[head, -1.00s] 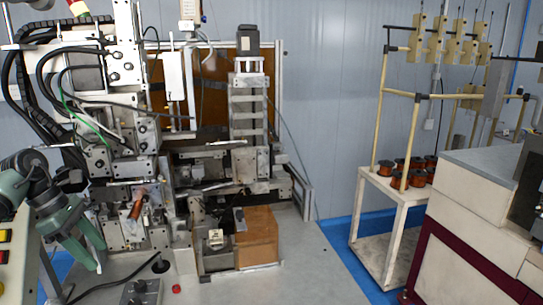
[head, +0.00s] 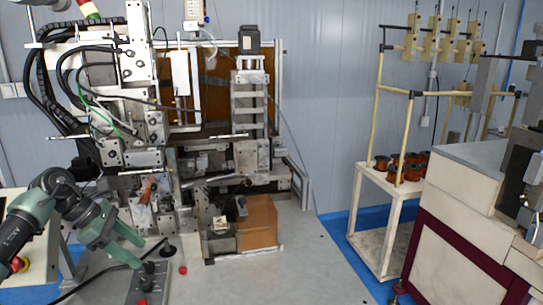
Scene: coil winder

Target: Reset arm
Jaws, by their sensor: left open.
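My left arm comes in from the left edge in green and dark grey. My left gripper (head: 137,251) is open and empty at the lower left, pointing down and right. Its fingertips are above the table near the grey control box, and apart from the winder. The coil winder (head: 140,150) stands behind it, with a copper-coloured coil piece (head: 148,190) on its front. My right gripper is not in the picture.
A grey control box (head: 148,282) with knobs and a red button (head: 183,270) lie on the table. A brown box (head: 258,222) stands at the winder's base. A white cart (head: 378,215) with several copper spools stands right. The table's right front is clear.

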